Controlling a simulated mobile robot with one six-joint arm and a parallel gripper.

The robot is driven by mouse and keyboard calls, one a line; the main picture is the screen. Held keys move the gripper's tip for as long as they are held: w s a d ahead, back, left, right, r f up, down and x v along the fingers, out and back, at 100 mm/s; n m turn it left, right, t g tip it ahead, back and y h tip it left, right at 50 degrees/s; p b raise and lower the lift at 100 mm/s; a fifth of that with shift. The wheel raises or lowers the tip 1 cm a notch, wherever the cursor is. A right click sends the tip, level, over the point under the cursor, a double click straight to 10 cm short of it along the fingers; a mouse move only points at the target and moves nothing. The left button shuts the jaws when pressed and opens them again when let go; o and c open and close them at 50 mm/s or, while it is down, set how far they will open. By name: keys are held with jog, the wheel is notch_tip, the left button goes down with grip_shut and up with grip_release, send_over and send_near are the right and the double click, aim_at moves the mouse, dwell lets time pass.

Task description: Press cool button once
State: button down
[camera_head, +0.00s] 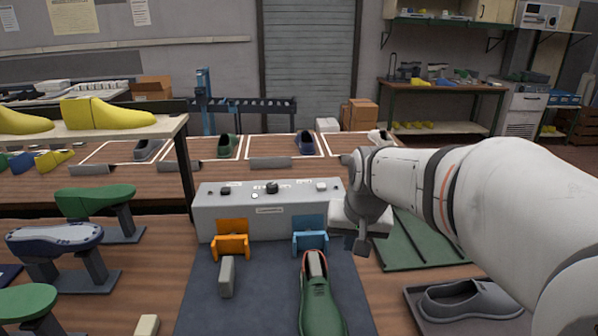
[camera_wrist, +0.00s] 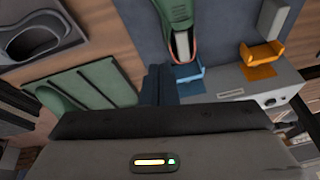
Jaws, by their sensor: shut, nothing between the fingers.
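A grey control box (camera_head: 215,216) stands on the bench with several controls on its top. I see a dark knob (camera_head: 225,189) at its left, a dark knob (camera_head: 272,187) in its middle, a small white button (camera_head: 254,195) and a pale button (camera_head: 321,185) at its right end. The labels are too small to read, so I cannot tell which is the cool button. My gripper (camera_head: 362,246) is shut and empty, just right of the box and apart from its controls. Its dark fingers (camera_wrist: 158,86) show in the wrist view, with part of the box (camera_wrist: 240,95) to their right.
An orange holder (camera_head: 231,246) and a blue holder (camera_head: 310,241) stand before the box. A green shoe (camera_head: 320,298) lies on the dark mat (camera_head: 265,300). A green ribbed tray (camera_head: 425,243) and a grey shoe (camera_head: 470,299) are at right.

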jog(key=w+r+m+t+p, duration=0.1)
jog(key=w+r+p, duration=0.15)
jog(key=w, duration=0.75)
jog(key=w+r+m+t+p, duration=0.1)
jog(key=w+r+m, duration=0.15)
jog(key=w, duration=0.75)
jog(key=m+t+p, duration=0.1)
jog(key=m+p, duration=0.1)
jog(key=p, duration=0.2)
send_over(321, 186)
jog(key=f, duration=0.1)
jog(key=shift+d+f+y, duration=0.1)
jog(key=shift+f+y, duration=0.1)
jog(key=shift+y, duration=0.1)
notch_tip(321, 186, down, 9)
jog(key=b, duration=0.6)
jog(key=shift+s, duration=0.1)
jog(key=shift+f+b, duration=0.3)
